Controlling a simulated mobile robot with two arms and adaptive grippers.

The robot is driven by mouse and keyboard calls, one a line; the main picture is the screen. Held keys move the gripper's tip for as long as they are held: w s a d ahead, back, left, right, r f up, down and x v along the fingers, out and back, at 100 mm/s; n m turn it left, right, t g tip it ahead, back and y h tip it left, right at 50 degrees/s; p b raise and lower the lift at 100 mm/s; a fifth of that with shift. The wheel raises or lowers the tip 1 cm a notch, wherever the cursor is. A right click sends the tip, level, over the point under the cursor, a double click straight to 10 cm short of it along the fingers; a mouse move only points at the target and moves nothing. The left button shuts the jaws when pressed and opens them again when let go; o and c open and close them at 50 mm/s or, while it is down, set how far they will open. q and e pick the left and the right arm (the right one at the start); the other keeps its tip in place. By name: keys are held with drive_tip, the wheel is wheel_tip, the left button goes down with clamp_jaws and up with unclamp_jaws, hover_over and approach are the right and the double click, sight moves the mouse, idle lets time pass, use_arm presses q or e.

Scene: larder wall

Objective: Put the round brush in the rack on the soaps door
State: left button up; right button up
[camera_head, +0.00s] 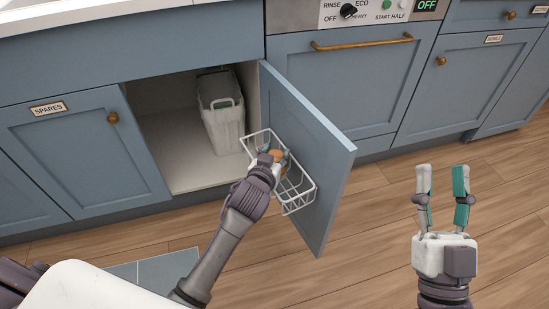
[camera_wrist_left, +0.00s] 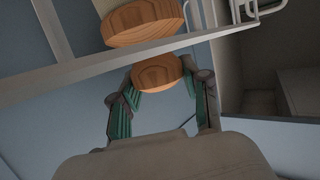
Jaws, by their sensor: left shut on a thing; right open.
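The round brush (camera_head: 276,154) shows as a small brown wooden patch in the head view. In the left wrist view its wooden body (camera_wrist_left: 157,76) lies between my left gripper's fingers. My left gripper (camera_head: 279,158) is shut on it at the white wire rack (camera_head: 300,193) on the inner face of the open cupboard door (camera_head: 325,160). A rack rail crosses the wrist view close to the wood; I cannot tell whether the brush rests on the rack. My right gripper (camera_head: 443,182) is open and empty above the floor at the right.
A pale lidded bin (camera_head: 222,120) stands inside the open cupboard (camera_head: 175,150). The wooden floor (camera_head: 370,235) right of the door is clear.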

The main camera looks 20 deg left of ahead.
use_arm(q)
drive_tip(key=shift+f, duration=0.25)
use_arm(e)
drive_tip(key=shift+s+r+t+y, duration=0.5)
drive_tip(key=shift+s+r+t, duration=0.45)
drive_tip(key=shift+r, duration=0.15)
use_arm(q)
drive_tip(key=shift+f, duration=0.15)
drive_tip(key=o, duration=1.2)
use_arm(e)
drive_tip(key=shift+s, duration=0.1)
drive_tip(key=shift+r, duration=0.1)
